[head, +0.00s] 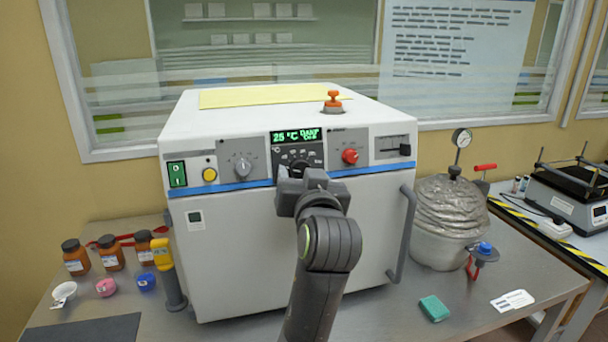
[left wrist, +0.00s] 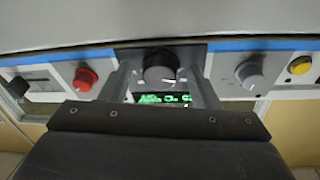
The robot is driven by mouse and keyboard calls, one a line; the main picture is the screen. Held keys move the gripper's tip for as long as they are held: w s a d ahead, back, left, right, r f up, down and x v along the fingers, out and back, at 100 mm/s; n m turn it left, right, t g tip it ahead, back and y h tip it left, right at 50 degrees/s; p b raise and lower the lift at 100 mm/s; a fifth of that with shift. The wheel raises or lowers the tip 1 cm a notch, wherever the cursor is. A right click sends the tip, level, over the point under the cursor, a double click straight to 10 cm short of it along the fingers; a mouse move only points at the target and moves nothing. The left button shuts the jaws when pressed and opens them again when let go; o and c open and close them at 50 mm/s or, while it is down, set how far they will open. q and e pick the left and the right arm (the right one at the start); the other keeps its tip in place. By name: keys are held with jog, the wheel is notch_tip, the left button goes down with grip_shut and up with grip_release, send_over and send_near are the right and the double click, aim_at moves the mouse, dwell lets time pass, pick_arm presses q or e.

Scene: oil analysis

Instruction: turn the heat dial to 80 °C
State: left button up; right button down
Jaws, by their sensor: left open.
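The black heat dial (head: 299,160) is on the front panel of a white oven-like unit, just under a green display (head: 297,136) that reads 25 °C. In the left wrist view, the dial (left wrist: 160,69) sits between the two fingers of my left gripper (left wrist: 162,84), with a gap showing on each side. My left gripper (head: 300,176) is open, in front of the panel, and hides the lower part of the dial in the head view. The display (left wrist: 163,98) appears upside down in the left wrist view. My right gripper is not in view.
A grey knob (head: 242,168) and yellow button (head: 209,174) are left of the dial, a red knob (head: 350,156) right. A grey door handle (head: 403,235) juts out lower right. A foil-wrapped vessel (head: 445,215) stands right, brown bottles (head: 110,252) left.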

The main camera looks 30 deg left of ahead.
pick_arm(q)
jog(key=shift+s+d, duration=0.1)
jog(key=shift+c, duration=1.2)
jog(key=c, duration=0.8)
jog(key=shift+o, duration=0.2)
jog(key=shift+r+m+p, duration=0.2)
jog(key=shift+m+p, duration=0.1)
jog(key=shift+p, duration=0.3)
jog(key=m+h+p, duration=0.1)
jog(key=m+p, duration=0.3)
jog(key=p, duration=0.2)
jog(key=m+h+p, duration=0.1)
jog(key=m+p, duration=0.3)
jog(key=p, duration=0.3)
jog(key=r+m+h+p, duration=0.1)
jog(key=m+p, duration=0.3)
jog(key=p, duration=0.3)
jog(key=shift+s+a+m, duration=0.15)
jog(key=shift+a+m, duration=0.1)
jog(key=shift+m, duration=0.05)
jog(key=shift+m+p, duration=0.4)
jog(key=shift+p, duration=0.25)
jog(key=shift+f+m+g+h+p, duration=0.1)
jog(key=shift+m+g+h+p, duration=0.25)
jog(key=shift+m, duration=0.55)
jog(key=shift+m+g, duration=0.35)
jog(key=shift+m, duration=1.05)
